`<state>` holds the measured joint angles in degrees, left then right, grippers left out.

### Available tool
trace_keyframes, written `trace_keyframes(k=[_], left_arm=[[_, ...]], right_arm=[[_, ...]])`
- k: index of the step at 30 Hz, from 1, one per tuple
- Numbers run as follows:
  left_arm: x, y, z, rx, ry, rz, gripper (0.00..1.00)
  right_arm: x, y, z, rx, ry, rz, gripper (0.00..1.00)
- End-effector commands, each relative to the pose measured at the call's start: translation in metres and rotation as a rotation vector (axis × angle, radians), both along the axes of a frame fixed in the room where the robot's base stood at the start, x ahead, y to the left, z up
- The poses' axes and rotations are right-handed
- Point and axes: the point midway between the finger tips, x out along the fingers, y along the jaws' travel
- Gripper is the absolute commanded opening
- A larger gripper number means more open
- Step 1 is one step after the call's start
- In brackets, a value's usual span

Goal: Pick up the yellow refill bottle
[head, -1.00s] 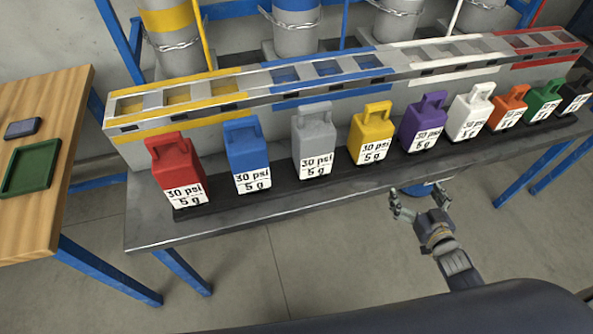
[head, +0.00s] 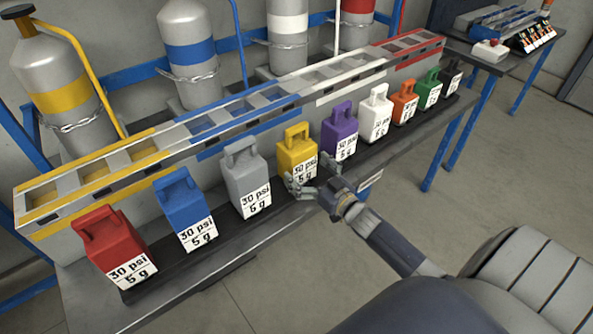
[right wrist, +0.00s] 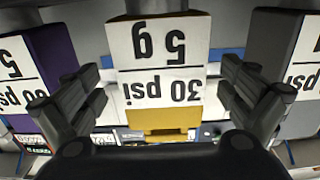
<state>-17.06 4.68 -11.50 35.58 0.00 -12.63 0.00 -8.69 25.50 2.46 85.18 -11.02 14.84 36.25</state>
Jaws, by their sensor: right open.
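The yellow refill bottle (head: 296,149) stands upright in the row on the bench, between the grey bottle (head: 247,180) and the purple bottle (head: 340,130). Its white label reads 30 psi, 5 g. My right gripper (head: 310,178) is open in front of its lower part, partly covering the label. In the right wrist view the yellow bottle (right wrist: 158,118) appears upside down between the two open fingers (right wrist: 160,98), with a gap at each side. My left gripper is not in view.
Red (head: 110,245), blue (head: 186,208), white (head: 376,112), orange (head: 403,101), green (head: 428,90) and black bottles share the dark strip. The slotted rack (head: 240,112) runs behind them. Gas cylinders (head: 190,55) stand further back. Open floor lies right of the bench.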

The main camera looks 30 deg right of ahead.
Motion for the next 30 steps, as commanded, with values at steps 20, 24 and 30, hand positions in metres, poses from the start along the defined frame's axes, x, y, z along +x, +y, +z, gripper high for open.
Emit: trace_keyframes(k=[20,24,30], left_arm=[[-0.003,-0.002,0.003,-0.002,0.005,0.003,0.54],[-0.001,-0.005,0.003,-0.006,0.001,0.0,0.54],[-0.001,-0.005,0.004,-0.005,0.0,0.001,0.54]], right_arm=[[0.042,0.005,0.001,0.0,0.0,-0.001,0.85],[0.042,0.005,0.001,0.0,-0.001,-0.001,0.53],[0.043,0.005,0.006,0.001,-0.011,0.002,0.14]])
